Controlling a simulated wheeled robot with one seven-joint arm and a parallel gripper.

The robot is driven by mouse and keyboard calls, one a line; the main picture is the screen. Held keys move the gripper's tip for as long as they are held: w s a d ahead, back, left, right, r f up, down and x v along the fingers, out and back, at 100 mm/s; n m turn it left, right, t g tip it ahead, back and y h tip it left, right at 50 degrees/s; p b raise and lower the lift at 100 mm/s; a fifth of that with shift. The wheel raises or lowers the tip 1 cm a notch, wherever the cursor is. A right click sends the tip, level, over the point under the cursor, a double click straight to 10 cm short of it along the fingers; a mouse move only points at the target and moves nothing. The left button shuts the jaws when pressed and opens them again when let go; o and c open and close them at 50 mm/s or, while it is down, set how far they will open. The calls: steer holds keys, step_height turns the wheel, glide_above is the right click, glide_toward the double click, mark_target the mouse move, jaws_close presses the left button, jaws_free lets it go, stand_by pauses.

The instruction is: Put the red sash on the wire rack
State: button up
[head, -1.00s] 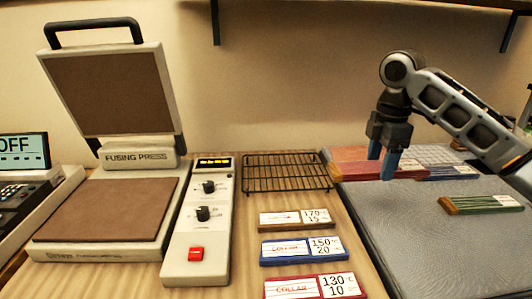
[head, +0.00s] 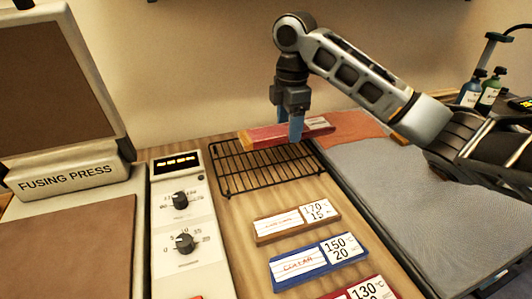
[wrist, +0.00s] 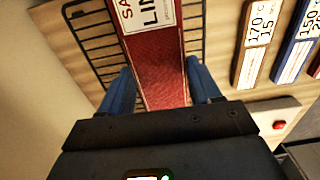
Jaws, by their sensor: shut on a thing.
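The red sash (head: 262,137) is a flat red strip with a white label and a yellowish end. My gripper (head: 289,129) is shut on it, with one blue finger on each side. The wire rack (head: 232,181) is a black grid on the wooden table. The sash is across the far part of the rack. In the wrist view the sash (wrist: 160,78) runs between my fingers (wrist: 155,90), with rack bars (wrist: 88,42) showing on both sides beneath it. I cannot tell whether the sash touches the rack.
A fusing press (head: 70,175) and its control panel (head: 182,215) stand at the left. Brown (head: 282,228) and blue (head: 305,268) label plates lie in front of the rack. A grey mat (head: 400,200) with orange cloth (head: 350,127) is at the right.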

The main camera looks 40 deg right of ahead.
mark_target(272, 137)
steer(key=a+f, duration=0.2)
steer(key=a, duration=0.1)
steer(key=a+f, duration=0.1)
steer(key=a, duration=0.1)
steer(key=shift+a+f, duration=0.15)
steer(key=shift+a, duration=0.1)
steer(key=shift+w+f, duration=0.1)
steer(key=shift+f, duration=1.85)
steer(key=shift+f, duration=0.2)
steer(key=o, duration=1.1)
step_height(272, 137, up, 12)
steer(key=shift+r+p, duration=0.2)
steer(key=shift+p, duration=0.4)
